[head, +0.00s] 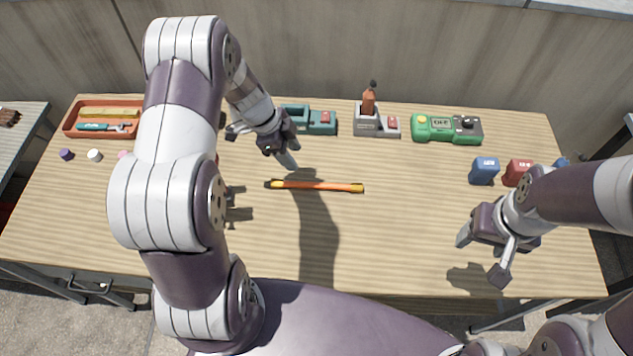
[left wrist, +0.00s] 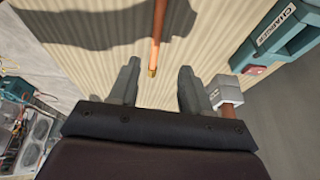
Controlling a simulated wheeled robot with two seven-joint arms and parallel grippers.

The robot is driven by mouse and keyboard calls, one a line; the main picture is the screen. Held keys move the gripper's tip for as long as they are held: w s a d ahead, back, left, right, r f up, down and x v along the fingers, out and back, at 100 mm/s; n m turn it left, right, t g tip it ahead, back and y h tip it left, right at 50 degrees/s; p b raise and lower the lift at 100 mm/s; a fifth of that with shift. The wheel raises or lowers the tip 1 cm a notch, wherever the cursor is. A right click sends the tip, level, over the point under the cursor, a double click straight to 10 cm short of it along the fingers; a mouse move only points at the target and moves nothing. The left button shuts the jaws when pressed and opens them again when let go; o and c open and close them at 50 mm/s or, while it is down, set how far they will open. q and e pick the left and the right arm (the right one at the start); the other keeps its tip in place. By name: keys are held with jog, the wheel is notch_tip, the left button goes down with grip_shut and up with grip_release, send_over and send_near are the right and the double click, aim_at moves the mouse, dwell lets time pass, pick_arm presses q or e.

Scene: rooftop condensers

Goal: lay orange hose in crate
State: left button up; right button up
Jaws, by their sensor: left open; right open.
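The orange hose (head: 315,187), a thin straight piece with yellowish ends, lies flat near the middle of the wooden table. An orange-red open crate (head: 68,124) at the table's back left holds a yellow piece and a teal-handled tool. My left gripper (head: 264,148) is open and empty above the table, just behind the hose's left end. In the left wrist view the hose (left wrist: 158,35) runs down toward the gap between my open left fingers (left wrist: 160,84), apart from both. My right gripper (head: 481,257) is open and empty over the table's front right.
Along the back stand a teal device (head: 322,122), a grey holder (head: 370,127) with a brown-red upright piece, and a green device (head: 446,128). Blue (head: 484,171) and red (head: 518,172) blocks sit at right. Small caps (head: 94,155) lie before the crate. The front middle is clear.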

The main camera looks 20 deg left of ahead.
aim_at(316, 184)
pick_arm(q)
jog(key=shift+n, duration=0.3)
jog(key=x, duration=0.8)
jog(key=d+b+x, duration=0.1)
jog(key=x, duration=0.3)
jog(key=shift+s+f, duration=0.15)
jog(key=shift+f, duration=0.05)
grip_shut()
